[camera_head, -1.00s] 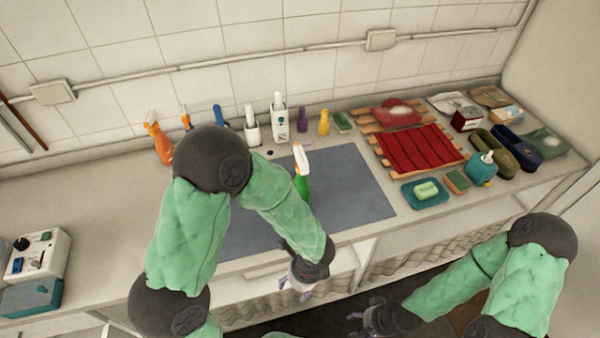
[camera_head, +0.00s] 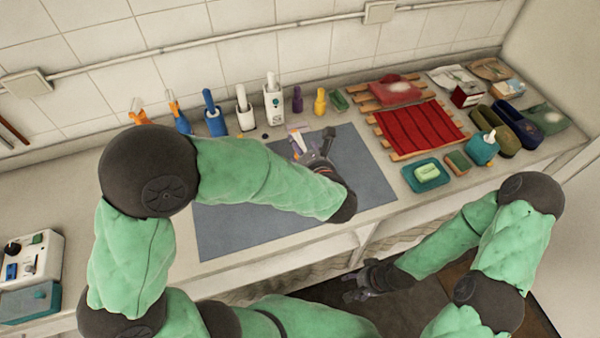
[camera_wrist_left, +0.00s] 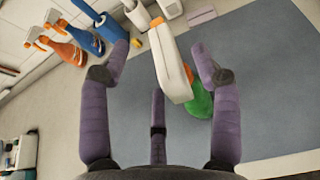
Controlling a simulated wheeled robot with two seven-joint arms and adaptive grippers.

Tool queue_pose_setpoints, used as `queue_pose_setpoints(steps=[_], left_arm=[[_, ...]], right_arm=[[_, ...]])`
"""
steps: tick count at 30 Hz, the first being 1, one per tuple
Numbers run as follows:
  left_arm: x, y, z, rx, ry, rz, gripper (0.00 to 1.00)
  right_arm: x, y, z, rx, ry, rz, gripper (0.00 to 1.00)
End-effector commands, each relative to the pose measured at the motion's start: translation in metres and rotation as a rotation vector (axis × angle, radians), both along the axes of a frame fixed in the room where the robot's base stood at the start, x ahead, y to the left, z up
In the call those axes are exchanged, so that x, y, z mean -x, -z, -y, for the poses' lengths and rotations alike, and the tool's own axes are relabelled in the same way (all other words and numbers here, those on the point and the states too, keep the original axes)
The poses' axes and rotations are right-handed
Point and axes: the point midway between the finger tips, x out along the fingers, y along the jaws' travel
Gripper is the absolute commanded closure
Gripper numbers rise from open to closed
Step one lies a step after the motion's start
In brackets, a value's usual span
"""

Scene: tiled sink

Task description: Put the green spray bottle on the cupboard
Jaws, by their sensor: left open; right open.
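The green spray bottle shows in the left wrist view as a white spray head (camera_wrist_left: 172,72) and a green body (camera_wrist_left: 200,103), on or over the grey-blue mat (camera_head: 235,225). In the head view my left gripper (camera_head: 312,143) largely hides it. My left gripper is open, with the white spray head between its spread fingers (camera_wrist_left: 160,60); I cannot tell whether they touch it. My right gripper (camera_head: 357,285) is open and empty, low in front of the counter. I cannot tell which surface is the cupboard; the counter (camera_head: 385,222) has a curtained front below.
Several bottles, including a blue one (camera_head: 214,115) and orange-topped ones (camera_head: 178,113), stand along the back wall. To the right are a red cloth (camera_head: 418,128) on a wooden rack, a teal soap dish (camera_head: 427,174) and a teal dispenser (camera_head: 482,150). The mat's right part is clear.

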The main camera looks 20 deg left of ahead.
Motion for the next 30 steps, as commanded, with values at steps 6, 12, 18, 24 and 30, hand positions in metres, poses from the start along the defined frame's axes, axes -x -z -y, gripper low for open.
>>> queue_pose_setpoints(steps=[6,12,18,24,30], left_arm=[[-0.012,0.007,-0.008,0.002,-0.002,-0.002,0.37],[-0.034,0.019,-0.024,0.002,-0.004,-0.004,0.37],[-0.044,0.023,-0.03,0.001,-0.001,-0.002,0.37],[-0.045,0.023,-0.03,0.001,0.0,-0.002,0.37],[-0.045,0.023,-0.03,0.002,0.0,-0.001,0.9]], right_arm=[[0.0,0.002,0.0,0.0,0.0,0.0,0.39],[0.0,0.007,0.0,0.0,0.0,0.0,0.39],[0.0,0.008,0.0,0.0,0.0,0.0,0.39],[0.0,0.008,0.0,0.0,0.0,0.0,0.39],[0.0,0.008,0.0,0.0,0.0,0.0,0.39]])
